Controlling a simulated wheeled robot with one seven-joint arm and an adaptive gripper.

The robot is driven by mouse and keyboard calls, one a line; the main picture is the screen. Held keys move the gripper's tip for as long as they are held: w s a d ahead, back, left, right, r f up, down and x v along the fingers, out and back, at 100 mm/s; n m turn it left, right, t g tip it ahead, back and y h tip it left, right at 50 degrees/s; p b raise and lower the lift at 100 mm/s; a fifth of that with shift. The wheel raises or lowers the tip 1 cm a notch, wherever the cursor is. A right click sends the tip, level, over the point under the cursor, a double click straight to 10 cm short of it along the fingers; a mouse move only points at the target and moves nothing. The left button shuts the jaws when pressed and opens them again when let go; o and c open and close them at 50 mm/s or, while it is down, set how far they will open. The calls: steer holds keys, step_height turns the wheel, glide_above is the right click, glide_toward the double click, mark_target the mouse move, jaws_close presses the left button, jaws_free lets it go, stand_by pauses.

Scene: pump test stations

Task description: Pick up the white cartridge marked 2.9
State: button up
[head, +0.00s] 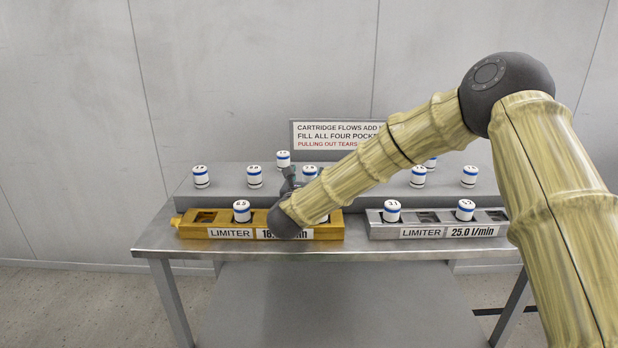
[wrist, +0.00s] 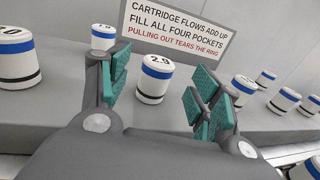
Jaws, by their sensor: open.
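The white cartridge marked 2.9 (wrist: 155,80) has a blue band and a thin dark line near its base. It stands upright on the grey raised shelf (wrist: 70,100), seen between and beyond my two fingers in the wrist view. In the head view it appears to be the cartridge (head: 309,171) just right of my gripper (head: 290,180), its lower part hidden by my arm. My gripper (wrist: 163,84) is open with green finger pads, one on each side of the cartridge in the picture. I see no clear contact.
Other cartridges stand close by, one behind (wrist: 103,38) and one left (wrist: 15,55). The yellow limiter block (head: 190,231) and grey limiter block (head: 380,232) sit in front, with cartridges and empty pockets. A sign (head: 340,135) stands behind the shelf.

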mark_target(308, 172)
steer(key=shift+w+d, duration=0.2)
steer(key=shift+w, duration=0.7)
steer(key=shift+w+d, duration=0.15)
steer(key=shift+w, duration=0.8)
steer(key=shift+w+d, duration=0.2)
steer(key=shift+w, duration=0.7)
steer(key=c, duration=1.2)
